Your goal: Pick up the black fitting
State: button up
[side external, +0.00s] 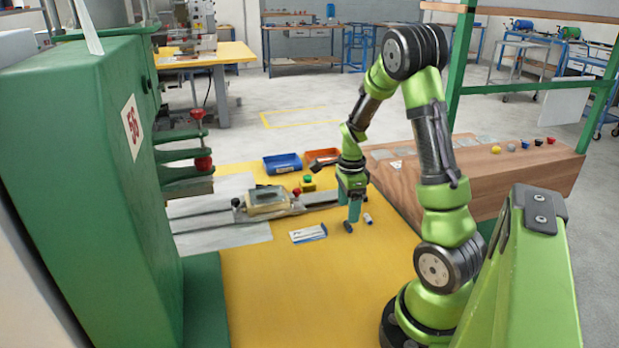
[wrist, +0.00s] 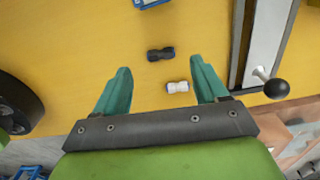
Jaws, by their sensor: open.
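The black fitting (wrist: 160,54) lies on the yellow table, just ahead of and between my fingertips in the wrist view. In the side view the black fitting (side external: 348,227) shows beside the tip of my gripper (side external: 354,212). A white fitting (wrist: 177,87) lies close to it, nearer the palm and between the teal fingers; it also shows in the side view (side external: 367,218). My gripper (wrist: 160,66) is open and empty, pointing down above the fittings. Its exact height above the table is hard to tell.
A white and blue card-like item (side external: 308,233) lies left of the fittings. A metal rail with a fixture (side external: 268,202) runs behind; its black knob (wrist: 276,88) is at the right in the wrist view. Blue (side external: 283,163) and orange (side external: 322,158) bins stand farther back. The front yellow surface is clear.

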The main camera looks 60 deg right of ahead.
aim_at(346, 225)
notch_tip(346, 225, down, 5)
jog(key=shift+w+f, duration=0.1)
jog(key=shift+w, duration=0.05)
jog(key=shift+c, duration=0.4)
jog(key=c, duration=1)
jog(key=shift+c, duration=0.2)
